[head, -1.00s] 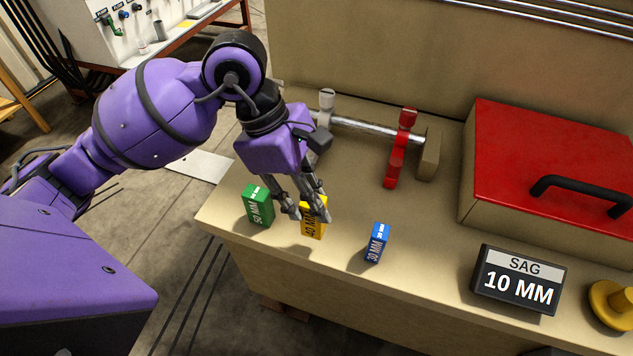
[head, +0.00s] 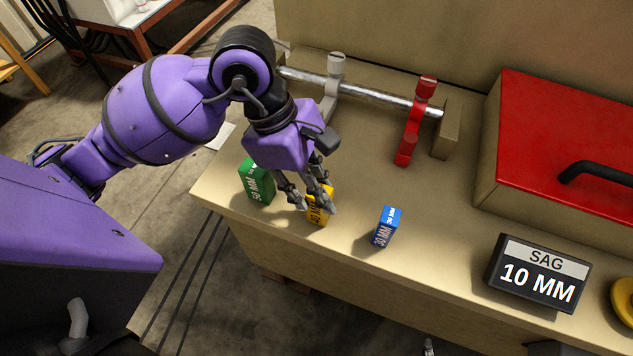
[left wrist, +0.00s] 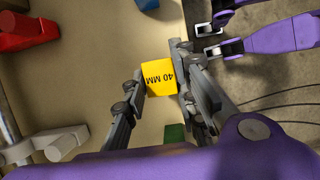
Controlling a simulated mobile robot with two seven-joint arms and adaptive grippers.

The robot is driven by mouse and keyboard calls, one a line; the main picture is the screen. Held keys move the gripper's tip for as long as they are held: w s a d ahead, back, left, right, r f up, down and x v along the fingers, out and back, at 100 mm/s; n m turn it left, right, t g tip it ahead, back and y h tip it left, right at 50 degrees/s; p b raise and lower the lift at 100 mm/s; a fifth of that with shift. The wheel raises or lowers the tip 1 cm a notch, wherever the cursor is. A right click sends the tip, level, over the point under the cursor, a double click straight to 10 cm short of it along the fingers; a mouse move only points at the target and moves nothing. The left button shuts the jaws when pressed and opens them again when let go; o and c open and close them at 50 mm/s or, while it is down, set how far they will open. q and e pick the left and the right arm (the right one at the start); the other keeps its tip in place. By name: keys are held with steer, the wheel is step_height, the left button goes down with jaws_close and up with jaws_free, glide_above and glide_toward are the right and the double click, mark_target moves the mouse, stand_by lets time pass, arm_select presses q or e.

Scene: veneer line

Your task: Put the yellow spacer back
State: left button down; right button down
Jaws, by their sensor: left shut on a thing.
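The yellow spacer (head: 319,214), marked 40 MM, is upright at the front left of the bench, between the green and blue spacers. My left gripper (head: 318,205) reaches down from above and is shut on it, one finger on each side. In the left wrist view the yellow spacer (left wrist: 160,75) sits between the fingertips, its label showing upside down. I cannot tell whether its base touches the bench. My right gripper (left wrist: 212,38) shows at the top right of the left wrist view, fingers apart and empty.
The green spacer (head: 257,184) stands just left and the blue spacer (head: 386,228) to the right. Behind is a metal rod (head: 375,95) with a grey clamp (head: 333,88) and a red clamp (head: 415,120). A SAG 10 MM sign (head: 538,275) and red-lidded box (head: 570,130) stand right.

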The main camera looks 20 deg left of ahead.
arm_select(q)
steer(key=c, duration=1.4)
jaws_free()
steer(key=shift+w+f, duration=0.1)
steer(key=shift+r, duration=0.25)
steer(key=v, duration=1.2)
